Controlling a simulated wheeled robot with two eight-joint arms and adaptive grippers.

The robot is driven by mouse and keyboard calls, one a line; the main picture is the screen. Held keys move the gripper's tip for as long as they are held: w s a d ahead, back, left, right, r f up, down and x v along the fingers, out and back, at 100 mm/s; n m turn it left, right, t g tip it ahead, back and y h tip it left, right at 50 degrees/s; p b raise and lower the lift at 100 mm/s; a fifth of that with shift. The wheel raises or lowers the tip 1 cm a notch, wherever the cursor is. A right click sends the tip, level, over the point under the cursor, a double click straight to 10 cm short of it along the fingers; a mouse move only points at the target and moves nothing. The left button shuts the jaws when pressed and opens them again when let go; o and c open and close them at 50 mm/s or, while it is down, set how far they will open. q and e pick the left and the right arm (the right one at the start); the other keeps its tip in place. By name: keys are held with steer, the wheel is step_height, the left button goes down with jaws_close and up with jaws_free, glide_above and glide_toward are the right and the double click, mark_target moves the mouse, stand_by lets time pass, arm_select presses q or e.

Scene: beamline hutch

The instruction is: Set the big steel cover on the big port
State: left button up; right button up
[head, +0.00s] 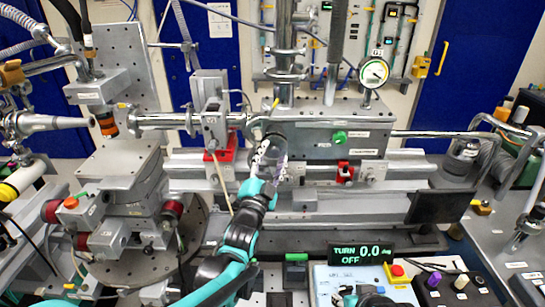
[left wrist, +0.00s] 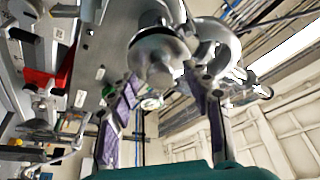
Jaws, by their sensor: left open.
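My left gripper (head: 268,150) is open at the left end of the grey steel chamber box (head: 318,141), its fingers raised toward the round steel parts there. In the left wrist view, my left gripper (left wrist: 168,105) has its two purple-padded fingers spread wide. A round steel disc with a central knob, which looks like the big cover (left wrist: 150,48), shows beyond and between them. A second steel ring (left wrist: 215,40) is behind the right finger, perhaps the port's flange. I cannot tell whether the disc is seated on a port.
A steel beam pipe (head: 165,120) runs in from the left to a bracket with a red base (head: 220,153). A dial gauge (head: 373,72) stands above the chamber. A dark monitor (head: 440,207) and a display reading TURN 0.0 OFF (head: 362,252) are at the front right.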

arm_select(q)
steer(key=v, duration=1.2)
steer(key=s+a+f+n+g+y, duration=0.2)
steer(key=a+f+n+g+y, duration=0.2)
steer(key=a+f+n+g, duration=0.3)
steer(key=s+a+f+n+g+y, duration=0.1)
steer(key=s+a+f+n+g, duration=0.2)
steer(key=s+f, duration=0.2)
steer(key=s+a+f+n+g, duration=0.2)
steer(key=s+a+f+g, duration=0.1)
steer(key=s, duration=0.8)
steer(key=shift+a+f+n+y, duration=0.4)
steer(key=shift+a+f, duration=0.15)
steer(key=shift+f, duration=0.45)
